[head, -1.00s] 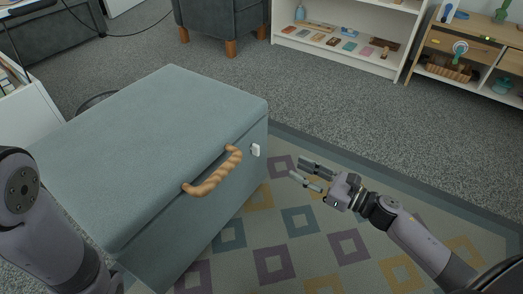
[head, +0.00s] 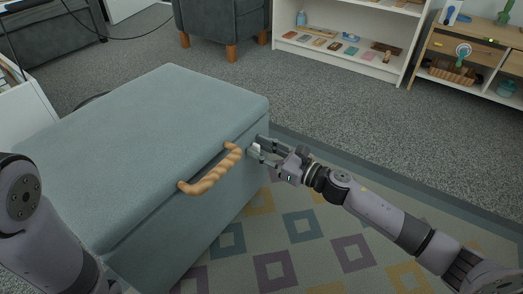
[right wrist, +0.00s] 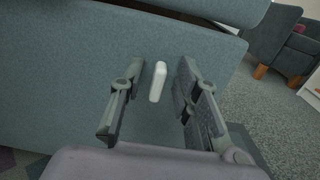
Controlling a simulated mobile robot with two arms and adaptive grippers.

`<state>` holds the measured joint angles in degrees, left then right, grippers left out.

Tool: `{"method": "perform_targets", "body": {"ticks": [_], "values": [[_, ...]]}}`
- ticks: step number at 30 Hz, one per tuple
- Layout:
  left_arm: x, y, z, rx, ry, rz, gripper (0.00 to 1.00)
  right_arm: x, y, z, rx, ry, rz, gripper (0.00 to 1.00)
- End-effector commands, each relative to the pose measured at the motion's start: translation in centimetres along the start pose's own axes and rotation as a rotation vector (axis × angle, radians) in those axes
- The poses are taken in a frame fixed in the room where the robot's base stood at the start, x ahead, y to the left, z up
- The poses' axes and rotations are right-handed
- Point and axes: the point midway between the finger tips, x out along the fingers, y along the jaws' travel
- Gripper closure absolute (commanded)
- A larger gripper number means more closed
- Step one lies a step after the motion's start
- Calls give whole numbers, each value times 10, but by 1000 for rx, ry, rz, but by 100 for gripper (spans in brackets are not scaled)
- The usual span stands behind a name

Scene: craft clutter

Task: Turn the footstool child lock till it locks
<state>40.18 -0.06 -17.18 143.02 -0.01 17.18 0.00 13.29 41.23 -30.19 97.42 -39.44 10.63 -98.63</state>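The footstool (head: 160,120) is a teal upholstered box with a closed lid and a twisted tan handle (head: 212,171) on its front. The child lock (right wrist: 158,82) is a small white elongated piece on the front face, standing slightly tilted from upright in the right wrist view. In the head view the child lock (head: 254,149) is partly covered by my gripper. My right gripper (head: 256,147) is open at the lock. In the right wrist view its two fingers (right wrist: 152,105) stand apart on either side of the lock, with visible gaps. My left gripper is out of view.
A patterned rug (head: 330,225) lies under the footstool, with grey carpet (head: 340,110) beyond. A dark armchair (head: 222,25) and a white shelf (head: 345,45) with small items stand behind. A wooden cabinet (head: 475,50) is at the upper right.

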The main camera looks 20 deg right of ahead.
Motion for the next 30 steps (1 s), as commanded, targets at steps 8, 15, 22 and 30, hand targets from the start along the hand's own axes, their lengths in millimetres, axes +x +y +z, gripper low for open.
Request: {"method": "perform_targets", "body": {"ticks": [8,15,22,30], "values": [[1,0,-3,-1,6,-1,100,0,0,0,0,0,0,75],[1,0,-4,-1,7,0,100,0,0,0,0,-1,1,91],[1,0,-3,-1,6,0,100,0,0,0,0,-1,1,100],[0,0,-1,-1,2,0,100,0,0,0,2,-1,1,100]]}}
